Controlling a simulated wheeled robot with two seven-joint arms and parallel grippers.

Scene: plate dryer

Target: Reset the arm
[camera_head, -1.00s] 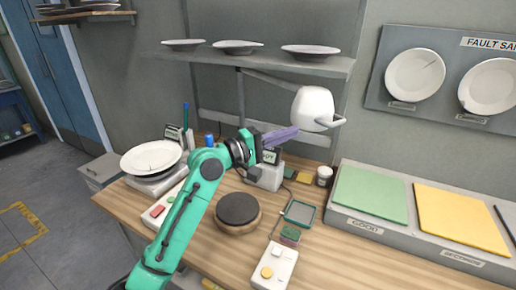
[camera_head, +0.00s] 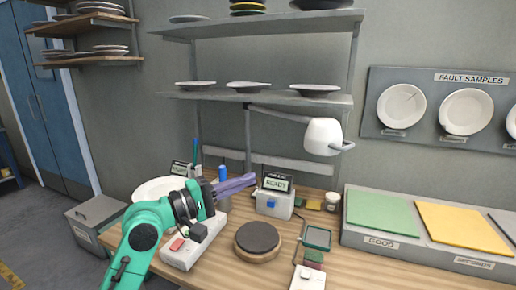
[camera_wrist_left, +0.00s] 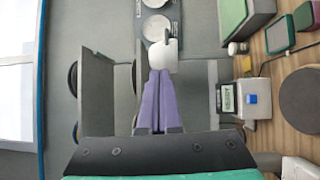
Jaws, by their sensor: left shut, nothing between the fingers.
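My left arm is green and comes in from the lower left in the head view. Its left gripper (camera_head: 250,181) has purple fingers that are shut and empty. It is held in the air above the workbench, left of the small device with a READY screen (camera_head: 276,183). In the left wrist view the purple fingers (camera_wrist_left: 158,80) lie together with nothing between them. My right gripper is in neither view.
A white plate (camera_head: 150,189) sits behind my left arm, partly hidden. A round dark-topped pad (camera_head: 257,238) is on the wooden bench. A white lamp (camera_head: 322,137) hangs under the plate shelf (camera_head: 205,95). Green GOOD (camera_head: 380,214) and yellow SECONDS (camera_head: 462,227) mats lie right.

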